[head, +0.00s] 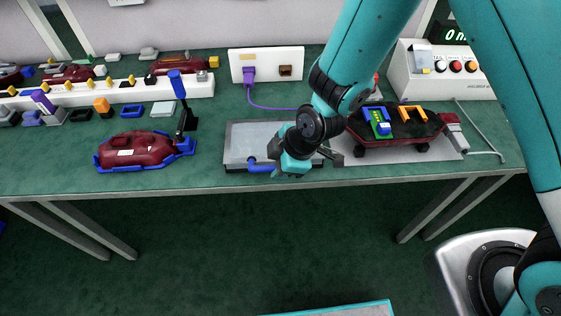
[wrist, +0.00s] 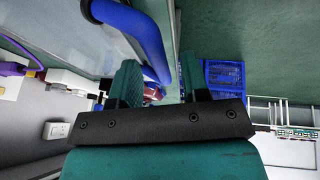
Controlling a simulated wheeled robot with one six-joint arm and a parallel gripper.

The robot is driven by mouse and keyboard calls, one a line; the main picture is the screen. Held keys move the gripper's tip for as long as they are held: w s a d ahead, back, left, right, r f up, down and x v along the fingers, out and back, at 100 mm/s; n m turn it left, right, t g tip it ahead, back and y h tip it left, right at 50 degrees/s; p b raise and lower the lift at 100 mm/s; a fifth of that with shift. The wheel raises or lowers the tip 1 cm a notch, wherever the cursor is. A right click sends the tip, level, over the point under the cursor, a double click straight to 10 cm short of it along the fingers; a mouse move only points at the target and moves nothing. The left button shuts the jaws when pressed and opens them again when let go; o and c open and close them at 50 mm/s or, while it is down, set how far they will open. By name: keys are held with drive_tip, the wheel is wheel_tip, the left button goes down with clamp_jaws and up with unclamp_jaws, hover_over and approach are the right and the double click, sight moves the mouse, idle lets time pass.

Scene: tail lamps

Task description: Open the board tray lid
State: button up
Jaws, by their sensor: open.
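The board tray (head: 238,158) is a grey box near the table's front edge in the head view. Its pale, flat lid (head: 258,136) looks closed. A blue bar handle (head: 262,167) runs along the lid's front edge. In the wrist view the blue handle (wrist: 142,30) comes down from the upper left and its lower end shows between the fingers. My gripper (wrist: 158,82) is open with one finger on each side of that end; I cannot tell whether either touches it. In the head view my gripper (head: 285,166) is at the tray's right front, and my wrist hides the tray's right part.
A dark red lamp (head: 135,148) in a blue cradle stands left of the tray. Another lamp (head: 395,130) with coloured clips lies on a grey plate to the right. A white panel (head: 267,62) with a purple plug and cable stands behind. A blue-handled lever (head: 177,84) rises behind left.

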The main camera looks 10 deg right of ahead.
drive_tip(key=shift+c, duration=0.3)
clamp_jaws()
